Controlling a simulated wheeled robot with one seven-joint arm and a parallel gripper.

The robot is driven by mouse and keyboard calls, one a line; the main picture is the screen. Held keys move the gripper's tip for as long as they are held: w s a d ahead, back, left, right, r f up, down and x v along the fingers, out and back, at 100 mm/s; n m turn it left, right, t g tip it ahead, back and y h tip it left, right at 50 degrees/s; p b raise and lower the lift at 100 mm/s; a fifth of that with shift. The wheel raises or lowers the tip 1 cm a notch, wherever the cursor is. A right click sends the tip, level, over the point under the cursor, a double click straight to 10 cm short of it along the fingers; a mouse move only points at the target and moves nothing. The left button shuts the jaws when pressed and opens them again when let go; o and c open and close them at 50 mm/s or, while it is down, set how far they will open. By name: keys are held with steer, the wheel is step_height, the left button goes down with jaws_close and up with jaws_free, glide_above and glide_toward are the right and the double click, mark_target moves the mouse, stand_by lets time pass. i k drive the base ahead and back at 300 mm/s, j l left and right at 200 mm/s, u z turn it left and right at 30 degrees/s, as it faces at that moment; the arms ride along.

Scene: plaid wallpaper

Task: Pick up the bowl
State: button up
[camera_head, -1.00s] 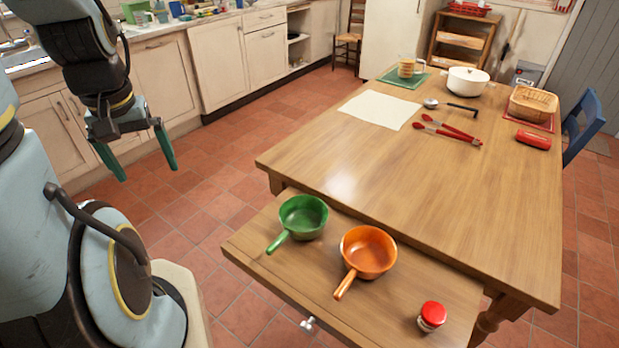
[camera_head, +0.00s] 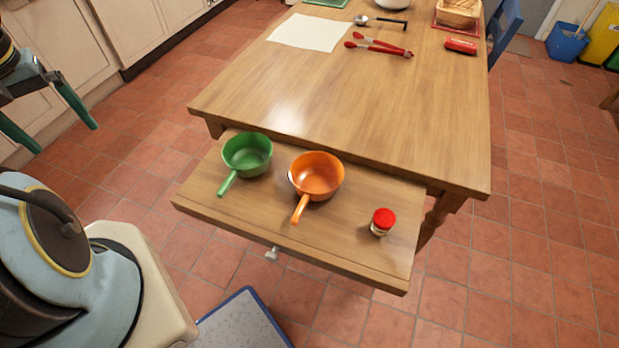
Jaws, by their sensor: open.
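A green handled bowl (camera_head: 247,154) and an orange handled bowl (camera_head: 317,176) stand side by side on the pulled-out board (camera_head: 215,197) at the table's near end. Both look empty, with their handles pointing toward me. My gripper (camera_head: 55,128) is at the far left, with its two green fingers apart. It is empty, well to the left of the table and away from both bowls.
A red-lidded jar (camera_head: 382,222) stands on the board right of the orange bowl. Red tongs (camera_head: 378,48), a ladle (camera_head: 382,21), a white sheet (camera_head: 310,32) and a red object (camera_head: 460,46) lie on the table (camera_head: 350,100). The table's near half is clear. A blue-edged mat (camera_head: 240,325) lies on the floor.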

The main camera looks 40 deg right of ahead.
mark_target(249, 153)
steer(key=j+z, duration=0.1)
steer(key=j, duration=1.35)
